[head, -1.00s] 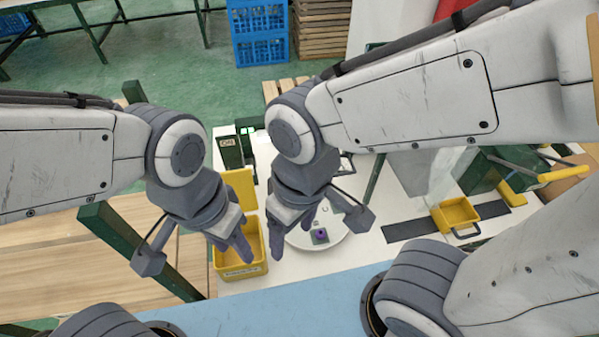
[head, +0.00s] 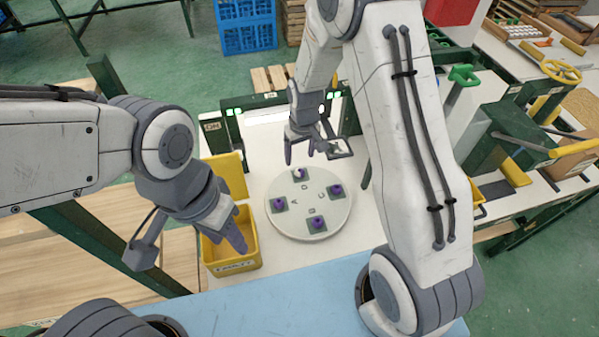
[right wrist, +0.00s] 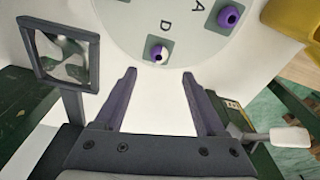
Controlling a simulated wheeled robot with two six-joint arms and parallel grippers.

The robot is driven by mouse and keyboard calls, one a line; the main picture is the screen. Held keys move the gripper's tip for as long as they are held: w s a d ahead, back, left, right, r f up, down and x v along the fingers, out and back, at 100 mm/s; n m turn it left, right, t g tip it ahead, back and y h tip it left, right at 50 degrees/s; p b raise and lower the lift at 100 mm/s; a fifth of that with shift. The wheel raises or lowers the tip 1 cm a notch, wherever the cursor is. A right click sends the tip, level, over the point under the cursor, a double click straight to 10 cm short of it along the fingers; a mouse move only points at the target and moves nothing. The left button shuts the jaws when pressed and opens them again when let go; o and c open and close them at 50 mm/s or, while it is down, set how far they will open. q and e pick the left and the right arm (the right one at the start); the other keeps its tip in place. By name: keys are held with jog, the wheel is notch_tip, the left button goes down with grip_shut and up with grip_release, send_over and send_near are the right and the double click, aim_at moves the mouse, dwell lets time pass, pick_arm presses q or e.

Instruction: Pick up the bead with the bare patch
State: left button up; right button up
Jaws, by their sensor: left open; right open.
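A round white plate (head: 309,228) carries several purple beads, each on a dark square, with letters A to D. The bead with the bare patch (head: 299,173) is at the plate's far side; the right wrist view (right wrist: 158,53) shows its white patch beside the letter D. All-purple beads show at the left (head: 279,204), right (head: 337,190) and front (head: 318,223). My right gripper (head: 300,160) is open and empty, just behind the patched bead; in the right wrist view the bead lies just beyond its fingertips (right wrist: 159,73). My left gripper (head: 234,238) is open, over a yellow bin.
The yellow bin (head: 232,260) stands left of the plate with its lid raised. A dark green frame with green lights (head: 233,112) stands behind the plate. Green machinery (head: 515,135) is at the right. White table is clear around the plate.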

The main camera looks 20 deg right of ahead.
aim_at(300, 169)
notch_tip(300, 169, down, 2)
jog(key=shift+w, duration=0.1)
notch_tip(300, 169, down, 5)
jog(key=shift+d+r+p, duration=0.1)
jog(key=shift+r+p, duration=0.1)
jog(key=shift+p, duration=0.65)
jog(key=shift+w+f, duration=0.15)
jog(key=shift+f, duration=0.3)
grip_shut()
